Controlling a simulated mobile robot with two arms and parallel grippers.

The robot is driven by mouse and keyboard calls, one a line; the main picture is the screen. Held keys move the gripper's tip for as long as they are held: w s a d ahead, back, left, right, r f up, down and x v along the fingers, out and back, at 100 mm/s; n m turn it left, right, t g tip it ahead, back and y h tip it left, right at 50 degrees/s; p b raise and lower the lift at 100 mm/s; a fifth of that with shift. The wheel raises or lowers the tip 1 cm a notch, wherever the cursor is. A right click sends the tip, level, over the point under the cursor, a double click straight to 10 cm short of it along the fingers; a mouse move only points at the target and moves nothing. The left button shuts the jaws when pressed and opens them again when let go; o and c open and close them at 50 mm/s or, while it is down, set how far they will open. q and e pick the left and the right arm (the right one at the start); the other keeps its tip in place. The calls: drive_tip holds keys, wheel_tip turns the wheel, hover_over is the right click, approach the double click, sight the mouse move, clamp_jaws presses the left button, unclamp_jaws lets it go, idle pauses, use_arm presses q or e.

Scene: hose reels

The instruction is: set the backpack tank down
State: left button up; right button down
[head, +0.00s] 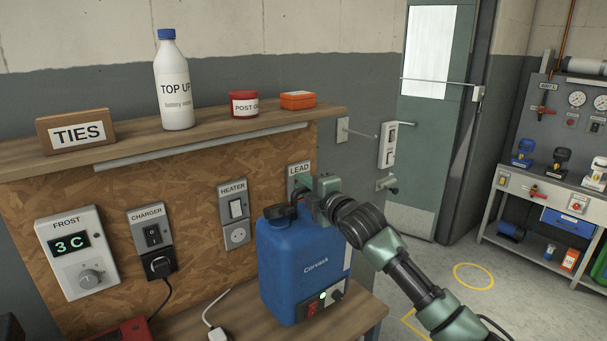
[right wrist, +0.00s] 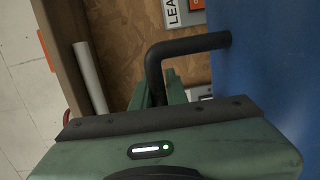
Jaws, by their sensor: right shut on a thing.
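The blue backpack tank (head: 292,262), marked "Corvask", is upright over the wooden bench (head: 358,316) below the board. Its base is at or very close to the bench top; I cannot tell if it touches. A red switch, a green light and a dark knob show low on its front. My right gripper (head: 308,197) is shut on the black handle at its top. In the right wrist view the handle (right wrist: 188,46) runs from the blue tank wall (right wrist: 265,60) down between the green fingers (right wrist: 160,92). My left gripper is not in view.
A white lead (head: 214,322) and a red object (head: 128,332) lie on the bench left of the tank. The charger (head: 152,236) has a plug and cable. A shelf (head: 200,143) with a bottle (head: 172,85) overhangs behind. Open floor lies right of the bench.

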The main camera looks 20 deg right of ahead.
sight(304, 209)
drive_tip(key=shift+f+p, duration=0.4)
drive_tip(key=shift+f, duration=1.1)
drive_tip(key=c, duration=1.6)
unclamp_jaws()
drive_tip(key=shift+f, duration=0.35)
drive_tip(key=shift+o, duration=1)
drive_tip(key=shift+s, duration=0.1)
drive_tip(key=shift+r, duration=0.1)
drive_tip(key=shift+s, duration=0.15)
drive_tip(key=shift+s+d, duration=0.1)
drive_tip(key=shift+s, duration=0.2)
drive_tip(key=b+v, duration=0.3)
drive_tip(key=v, duration=0.8)
drive_tip(key=shift+b, duration=0.3)
